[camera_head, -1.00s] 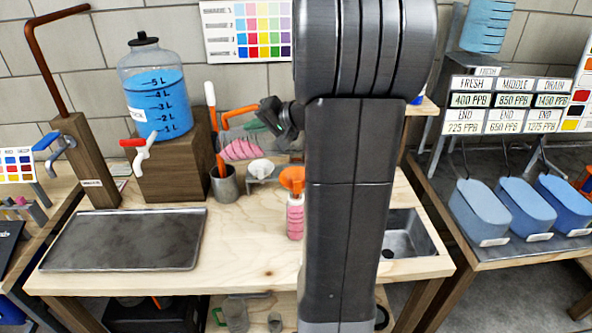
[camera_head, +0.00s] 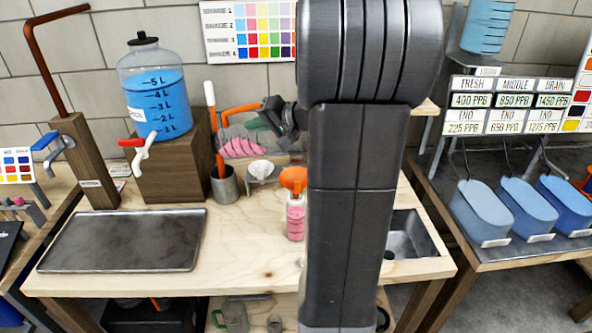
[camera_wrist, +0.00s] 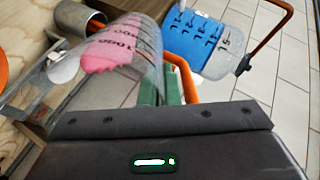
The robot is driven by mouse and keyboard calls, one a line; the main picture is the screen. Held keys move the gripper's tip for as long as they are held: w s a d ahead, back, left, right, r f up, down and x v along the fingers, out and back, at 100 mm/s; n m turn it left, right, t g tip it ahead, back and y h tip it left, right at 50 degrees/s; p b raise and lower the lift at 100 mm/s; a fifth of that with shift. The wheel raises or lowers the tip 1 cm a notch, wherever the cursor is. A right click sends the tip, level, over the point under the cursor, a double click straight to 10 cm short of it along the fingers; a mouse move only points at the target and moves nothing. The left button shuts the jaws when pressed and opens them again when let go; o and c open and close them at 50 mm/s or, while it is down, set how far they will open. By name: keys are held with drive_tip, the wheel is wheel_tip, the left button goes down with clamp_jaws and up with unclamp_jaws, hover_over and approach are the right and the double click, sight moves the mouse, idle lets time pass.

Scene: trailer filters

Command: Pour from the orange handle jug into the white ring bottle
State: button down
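The clear jug (camera_wrist: 122,48) with the orange handle (camera_head: 240,109) holds pink liquid and black markings. It is tilted, held above the bench. My gripper (camera_head: 279,118) is at the handle's end; in the wrist view its green pads (camera_wrist: 160,88) close beside the orange handle, which they partly hide. A small bottle (camera_head: 296,221) with pink liquid stands upright on the bench, just left of my arm, with an orange funnel (camera_head: 293,179) at its top. A pale part shows at its neck; I cannot tell if it is a white ring. No stream is clearly visible.
A blue-filled tank (camera_head: 155,95) sits on a wooden block (camera_head: 180,165) at the left. A metal cup (camera_head: 224,186) and white funnel (camera_head: 261,169) are behind the bottle. A dark tray (camera_head: 124,240) lies front left. A sink (camera_head: 408,236) is right of my arm.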

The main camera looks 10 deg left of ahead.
drive_tip(key=shift+s+d+r+y+b, duration=0.1)
drive_tip(key=shift+d+r+y+b, duration=0.3)
drive_tip(key=shift+b, duration=0.45)
idle(1.1)
